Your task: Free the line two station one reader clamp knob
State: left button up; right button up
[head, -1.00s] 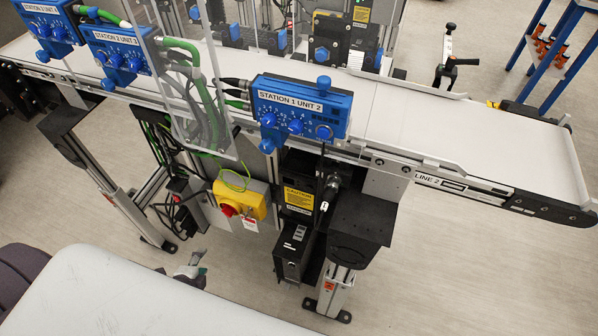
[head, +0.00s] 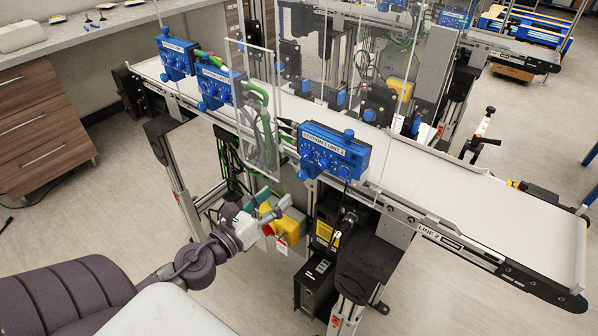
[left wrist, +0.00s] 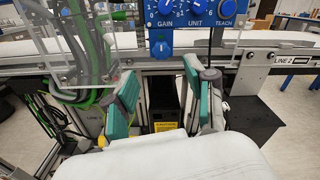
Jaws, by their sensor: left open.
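The blue reader box (head: 335,152) labelled station 1 sits on the near rail of the line 2 conveyor. Its front carries several blue dials. My left gripper (head: 273,200) is open and empty, below and left of the box, apart from both knobs. The wrist view shows its spread fingers (left wrist: 170,84). My right gripper is out of view.
A yellow box with a red button (head: 290,221) is close behind my left gripper. Clear panels and green cables (head: 258,110) stand left of the reader. Two more blue readers (head: 213,84) are farther left. The line 2 belt (head: 450,182) is bare.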

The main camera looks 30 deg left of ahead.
aim_at(300, 177)
pick_arm(q)
jog(key=w+p, duration=0.1)
jog(key=w, duration=0.4)
jog(key=w+p, duration=0.1)
jog(key=w, duration=0.2)
jog(key=shift+d+r+p, duration=0.1)
jog(key=shift+d+p, duration=0.25)
jog(key=shift+d, duration=0.05)
jog(key=shift+w+d, duration=0.1)
jog(key=shift+w, duration=0.35)
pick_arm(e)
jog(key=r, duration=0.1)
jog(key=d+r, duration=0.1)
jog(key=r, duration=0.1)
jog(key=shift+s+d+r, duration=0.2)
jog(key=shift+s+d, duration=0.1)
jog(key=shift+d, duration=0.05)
pick_arm(q)
grip_shut()
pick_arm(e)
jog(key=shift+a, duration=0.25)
